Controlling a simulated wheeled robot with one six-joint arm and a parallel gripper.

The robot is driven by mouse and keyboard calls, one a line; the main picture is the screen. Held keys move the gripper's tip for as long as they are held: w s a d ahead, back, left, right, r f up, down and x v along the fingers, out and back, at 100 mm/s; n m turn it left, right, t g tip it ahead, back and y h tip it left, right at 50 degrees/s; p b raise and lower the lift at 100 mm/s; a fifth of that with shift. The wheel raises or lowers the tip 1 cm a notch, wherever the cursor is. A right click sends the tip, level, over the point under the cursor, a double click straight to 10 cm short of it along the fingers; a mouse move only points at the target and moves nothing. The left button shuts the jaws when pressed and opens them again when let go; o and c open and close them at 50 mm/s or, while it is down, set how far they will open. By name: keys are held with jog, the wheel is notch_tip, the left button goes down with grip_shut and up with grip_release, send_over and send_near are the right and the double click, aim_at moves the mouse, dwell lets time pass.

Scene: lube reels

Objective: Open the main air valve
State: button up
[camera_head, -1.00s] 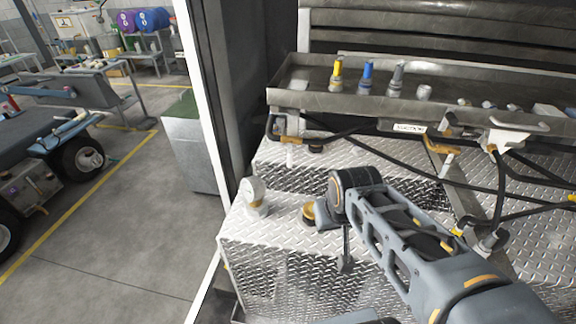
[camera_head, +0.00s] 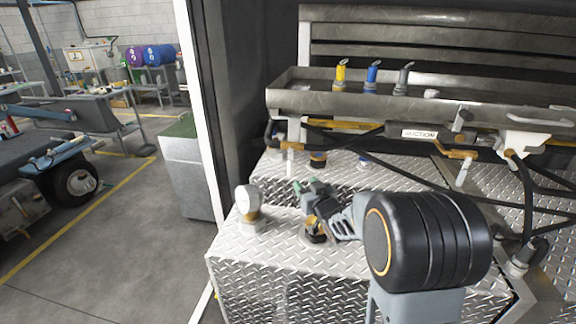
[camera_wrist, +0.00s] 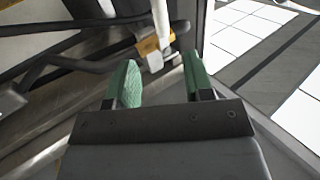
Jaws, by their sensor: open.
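In the head view, hoses and fittings under the left end of the metal tray are small and partly dark. A yellow lever (camera_head: 461,154) shows under the tray's right part.
The diamond-plate box (camera_head: 275,268) carries a white-capped round fitting (camera_head: 248,204) left of my gripper. The metal tray (camera_head: 330,103) holds yellow, blue and grey nozzles. Black hoses cross below it. A white door-frame post (camera_head: 203,120) stands left; open floor lies beyond.

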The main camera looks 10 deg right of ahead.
aim_at(292, 168)
jog(key=w+a+p, duration=0.1)
jog(key=w, duration=0.3)
jog(key=w+a, duration=0.1)
jog(key=w, duration=0.4)
jog(key=w+p, duration=0.1)
jog(key=w, duration=0.3)
jog(key=shift+w+a+r+p, duration=0.2)
jog(key=shift+a+p, duration=0.1)
jog(key=shift+a, duration=0.1)
jog(key=shift+f, duration=0.1)
grip_shut()
